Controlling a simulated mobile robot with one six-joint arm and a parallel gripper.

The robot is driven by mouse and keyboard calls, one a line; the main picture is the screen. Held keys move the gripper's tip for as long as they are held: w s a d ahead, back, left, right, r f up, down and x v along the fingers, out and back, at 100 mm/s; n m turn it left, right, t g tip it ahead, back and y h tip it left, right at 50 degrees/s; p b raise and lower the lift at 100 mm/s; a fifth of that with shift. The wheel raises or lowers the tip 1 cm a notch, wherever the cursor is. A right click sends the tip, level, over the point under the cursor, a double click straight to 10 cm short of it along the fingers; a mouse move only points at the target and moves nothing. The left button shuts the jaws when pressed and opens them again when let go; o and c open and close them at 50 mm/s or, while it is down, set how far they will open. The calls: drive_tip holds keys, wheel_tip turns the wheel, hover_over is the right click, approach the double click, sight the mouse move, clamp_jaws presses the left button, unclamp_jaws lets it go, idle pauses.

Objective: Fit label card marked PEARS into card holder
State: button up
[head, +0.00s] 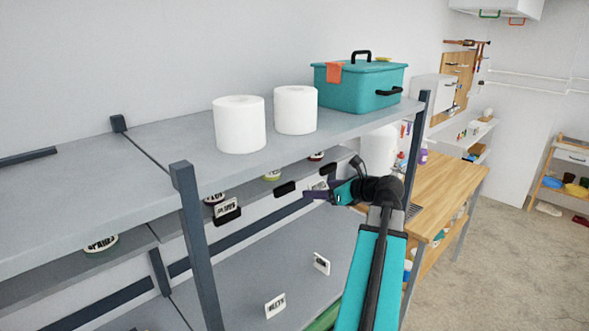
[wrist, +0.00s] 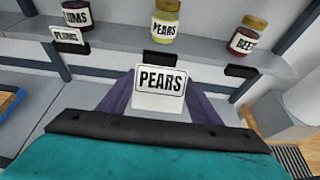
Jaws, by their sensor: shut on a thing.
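The white PEARS card (wrist: 160,80) is upright, its printed face towards the wrist camera. My gripper (wrist: 158,100) is shut on it, with a purple finger at each side. The black card holder (wrist: 160,58) on the shelf edge, below the PEARS jar (wrist: 165,22), shows just above the card's top edge. I cannot tell whether card and holder touch in the wrist view. In the head view my gripper (head: 320,190) is to the right of this holder (head: 285,188), with a gap between them. The card's lower edge is partly hidden by my gripper.
A PLUMS card (wrist: 68,36) sits in the holder to the left, below the PLUMS jar (wrist: 76,14). The holder (wrist: 241,72) below the BEETS jar (wrist: 247,36) is empty. Two loose cards (head: 275,305) (head: 321,263) stand on the lower shelf. A shelf post (head: 197,250) rises at left.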

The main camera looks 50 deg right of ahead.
wheel_tip(320, 180, down, 7)
drive_tip(key=b, duration=0.6)
drive_tip(key=shift+f+b, duration=0.2)
drive_tip(key=shift+b, duration=0.2)
drive_tip(key=shift+w, duration=0.1)
